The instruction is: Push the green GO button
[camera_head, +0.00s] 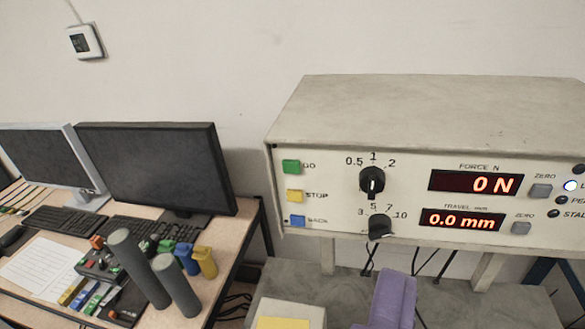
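The green GO button (291,167) is a small square key at the upper left of the front panel of a cream control box (420,115). The printed word GO stands to its right. A yellow STOP button (295,196) and a blue BACK button (297,221) sit below it in the same column. Nothing covers the green button. I cannot tell from this view whether it is pressed. My gripper is not recognisable in the view, so its distance from the button cannot be told.
Two black knobs (372,181) and red displays reading 0 N (476,183) and 0.0 mm (461,220) share the panel. A purple piece (392,300) and a pale block with a yellow top (285,321) stand below. Left, a desk holds monitors (155,165) and grey cylinders (138,268).

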